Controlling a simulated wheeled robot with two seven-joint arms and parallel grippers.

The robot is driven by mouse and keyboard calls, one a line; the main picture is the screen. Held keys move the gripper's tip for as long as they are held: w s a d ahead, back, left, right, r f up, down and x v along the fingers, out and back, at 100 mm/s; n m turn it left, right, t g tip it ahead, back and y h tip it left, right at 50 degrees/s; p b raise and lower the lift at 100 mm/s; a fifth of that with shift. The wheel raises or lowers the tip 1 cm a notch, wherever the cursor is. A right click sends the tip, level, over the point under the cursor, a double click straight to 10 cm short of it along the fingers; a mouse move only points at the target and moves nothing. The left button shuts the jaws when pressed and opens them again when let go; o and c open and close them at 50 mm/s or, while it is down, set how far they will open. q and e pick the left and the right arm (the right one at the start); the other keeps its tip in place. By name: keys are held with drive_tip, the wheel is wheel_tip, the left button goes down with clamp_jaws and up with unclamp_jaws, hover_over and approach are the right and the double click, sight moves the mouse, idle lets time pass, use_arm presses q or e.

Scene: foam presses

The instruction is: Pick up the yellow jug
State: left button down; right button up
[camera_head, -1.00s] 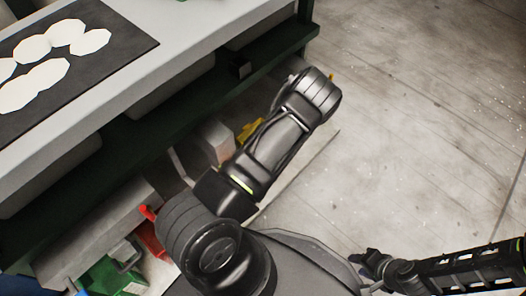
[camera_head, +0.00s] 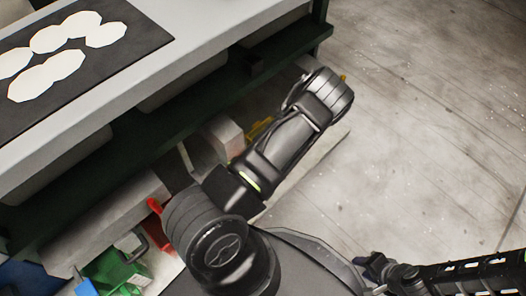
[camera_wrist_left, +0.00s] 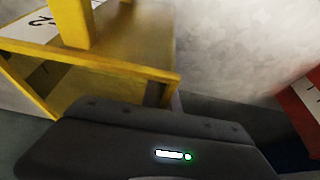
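The yellow jug (camera_head: 261,129) shows only as a small patch low beside the bench, largely hidden behind my left arm in the head view. In the left wrist view a large yellow body with a handle-like bar (camera_wrist_left: 72,22) fills the upper left, very close to my left gripper (camera_wrist_left: 150,148). Only that gripper's dark housing shows there, with a small lit strip. Its fingers are out of sight, and no grip can be made out. My right gripper (camera_head: 372,264) hangs over the floor at the lower right, apart from the jug. Its finger opening is too small to judge.
A bench (camera_head: 190,50) with a dark mat (camera_head: 100,65) and white pieces stands at upper left, with a dark green lower shelf. A grey box (camera_head: 222,134), a red item (camera_head: 160,228) and green containers (camera_head: 118,272) lie low. The floor (camera_head: 430,130) at right is clear.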

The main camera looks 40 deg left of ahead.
use_arm(q)
wheel_tip(320, 180, up, 18)
drive_tip(key=p, duration=0.7)
drive_tip(key=shift+r+p, duration=0.25)
drive_tip(key=shift+p, duration=0.1)
drive_tip(key=shift+d, duration=0.15)
